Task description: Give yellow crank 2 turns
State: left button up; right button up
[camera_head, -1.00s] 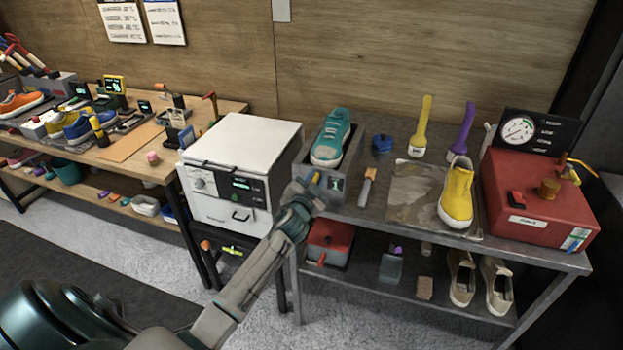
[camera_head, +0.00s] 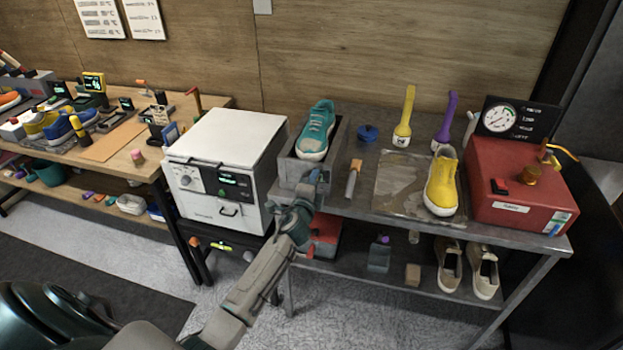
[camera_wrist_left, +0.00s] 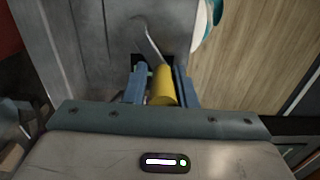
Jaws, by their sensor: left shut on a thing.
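The yellow crank (camera_wrist_left: 162,86) shows in the left wrist view as a yellow handle on a bent metal arm, which runs to the front of a grey metal box (camera_wrist_left: 90,40). My left gripper (camera_wrist_left: 158,88) has its two blue-grey fingers on either side of the handle and is shut on it. In the head view the left gripper (camera_head: 314,180) is in front of the grey box (camera_head: 287,172), and it hides the crank there. A teal sneaker (camera_head: 316,130) sits in the top of this box. My right gripper is not in view.
A white machine (camera_head: 222,165) stands close left of the grey box. On the metal table are a brush (camera_head: 353,178), a blue round item (camera_head: 367,133), a yellow shoe (camera_head: 441,183) and a red machine (camera_head: 515,185). Beige shoes (camera_head: 482,272) stand on the lower shelf.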

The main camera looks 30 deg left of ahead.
pick_arm(q)
jog(key=m, duration=0.1)
jog(key=f+m, duration=0.1)
jog(key=m, duration=0.2)
jog(key=shift+w+d+f+m, duration=0.15)
jog(key=shift+d+f+m, duration=0.15)
jog(key=shift+f, duration=0.05)
jog(key=m, duration=0.1)
jog(key=f+m, duration=0.1)
jog(key=m, duration=0.1)
jog(key=shift+f+m+b, duration=0.25)
jog(key=shift+m+b, duration=0.05)
jog(key=shift+b, duration=0.1)
jog(key=m, duration=0.1)
jog(key=f+m, duration=0.1)
jog(key=m, duration=0.2)
jog(key=shift+a+f, duration=0.25)
jog(key=shift+a, duration=0.1)
jog(key=shift+a+f+m+b, duration=0.1)
jog(key=shift+a+f+m, duration=0.1)
jog(key=shift+m, duration=0.5)
jog(key=shift+a+f+m+b, duration=0.1)
jog(key=shift+a+f+m, duration=0.05)
jog(key=shift+m, duration=0.55)
jog(key=shift+a+f+m+b, duration=0.1)
jog(key=shift+a+f+m, duration=0.1)
jog(key=shift+m, duration=0.5)
